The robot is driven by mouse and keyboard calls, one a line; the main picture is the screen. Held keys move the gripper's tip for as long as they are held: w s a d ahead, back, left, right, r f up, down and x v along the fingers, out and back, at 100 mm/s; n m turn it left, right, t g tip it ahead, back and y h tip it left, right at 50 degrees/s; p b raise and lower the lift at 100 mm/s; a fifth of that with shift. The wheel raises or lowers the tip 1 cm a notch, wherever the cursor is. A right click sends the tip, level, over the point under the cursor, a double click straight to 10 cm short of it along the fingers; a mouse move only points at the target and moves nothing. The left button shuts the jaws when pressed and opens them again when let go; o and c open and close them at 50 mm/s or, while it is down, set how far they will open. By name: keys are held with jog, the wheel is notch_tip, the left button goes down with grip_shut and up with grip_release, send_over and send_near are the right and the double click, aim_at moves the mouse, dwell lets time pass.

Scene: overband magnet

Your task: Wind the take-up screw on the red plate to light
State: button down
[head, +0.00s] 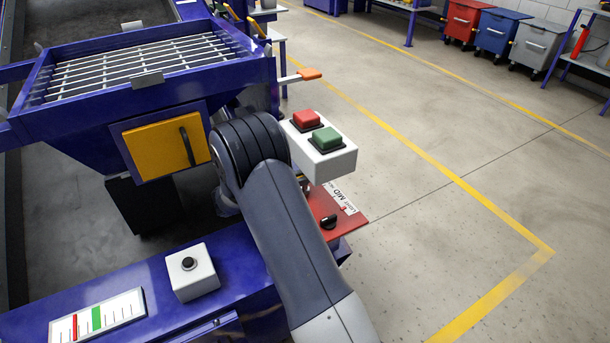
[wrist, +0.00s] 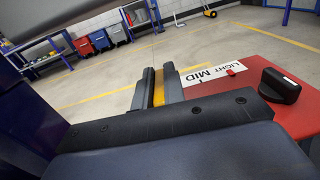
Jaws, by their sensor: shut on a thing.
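The red plate (head: 340,218) lies at the front right of the blue frame, partly behind my arm in the head view. In the wrist view the red plate (wrist: 262,70) carries a white scale label (wrist: 205,77) reading LIGHT and MID. A small red mark (wrist: 231,72) is beside MID. A black knob (wrist: 279,85) stands on the plate, apart from my gripper. My gripper (wrist: 158,78) is shut on a narrow yellow piece (wrist: 159,94); I cannot tell if this is the take-up screw's handle. The head view hides my fingers behind the arm.
A white box with red and green buttons (head: 346,160) is close to my arm. A yellow door (head: 160,148), a white box with a black button (head: 193,277) and a coloured gauge (head: 97,317) are to the left. Open floor is at the right.

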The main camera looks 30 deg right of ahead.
jog(key=shift+n+t, duration=0.5)
jog(key=shift+t, duration=0.3)
jog(key=c, duration=1.5)
grip_release()
jog(key=shift+a, duration=0.1)
jog(key=a+p, duration=0.1)
jog(key=a, duration=0.4)
jog(key=a+p, duration=0.1)
jog(key=a, duration=0.4)
jog(key=shift+s+a, duration=0.2)
jog(key=shift+a, duration=0.1)
